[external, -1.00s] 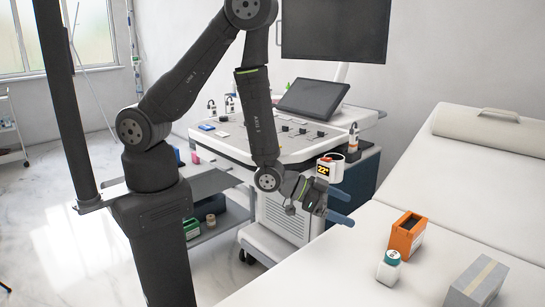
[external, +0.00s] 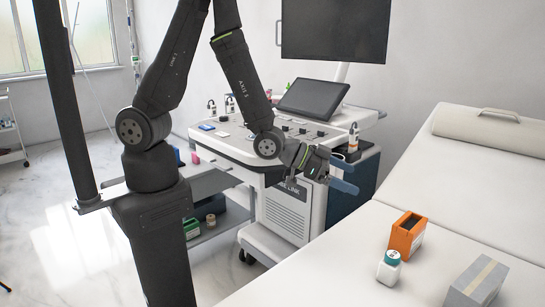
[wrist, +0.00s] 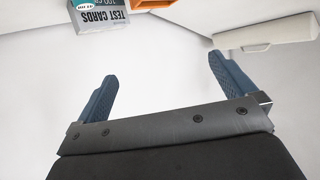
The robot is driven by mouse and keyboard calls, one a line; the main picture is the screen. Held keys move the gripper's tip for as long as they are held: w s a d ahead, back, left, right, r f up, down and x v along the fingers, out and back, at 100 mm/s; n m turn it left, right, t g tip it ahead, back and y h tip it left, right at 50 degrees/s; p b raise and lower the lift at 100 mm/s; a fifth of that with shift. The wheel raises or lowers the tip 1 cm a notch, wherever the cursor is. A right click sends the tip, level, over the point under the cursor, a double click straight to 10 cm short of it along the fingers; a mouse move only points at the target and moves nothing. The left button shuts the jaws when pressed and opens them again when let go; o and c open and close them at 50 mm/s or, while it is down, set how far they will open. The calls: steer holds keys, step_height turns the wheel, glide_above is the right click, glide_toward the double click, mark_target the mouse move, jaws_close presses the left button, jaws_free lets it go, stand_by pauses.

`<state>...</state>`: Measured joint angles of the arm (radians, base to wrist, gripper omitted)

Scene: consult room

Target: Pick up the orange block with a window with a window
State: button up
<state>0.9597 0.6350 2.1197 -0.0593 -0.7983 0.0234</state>
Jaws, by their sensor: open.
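The orange block with a window (external: 407,235) is an upright orange box with a dark opening, standing on the white exam bed at the right. In the wrist view part of the orange block (wrist: 150,4) shows at the top edge, cut off by the frame. My gripper (external: 348,175) is in front of the cart, up and to the left of the block and well apart from it. In the wrist view my gripper's blue fingers (wrist: 163,82) are spread wide with nothing between them.
A bolster (external: 490,133) lies at the bed's far end. The ultrasound cart (external: 290,205) stands behind my gripper.

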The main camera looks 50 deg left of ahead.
step_height(320, 180, up, 8)
steer(key=f, duration=0.1)
steer(key=m+g+y, duration=0.8)
steer(key=y, duration=0.3)
glide_above(410, 226)
step_height(410, 226, down, 17)
steer(key=shift+d+f, duration=0.1)
steer(key=shift+d, duration=0.05)
steer(key=shift+w+a+f, duration=0.1)
steer(key=shift+f, duration=1.2)
steer(key=shift+a+f, duration=0.1)
steer(key=shift+f, duration=1.15)
steer(key=c, duration=1.1)
steer(key=shift+r, duration=0.15)
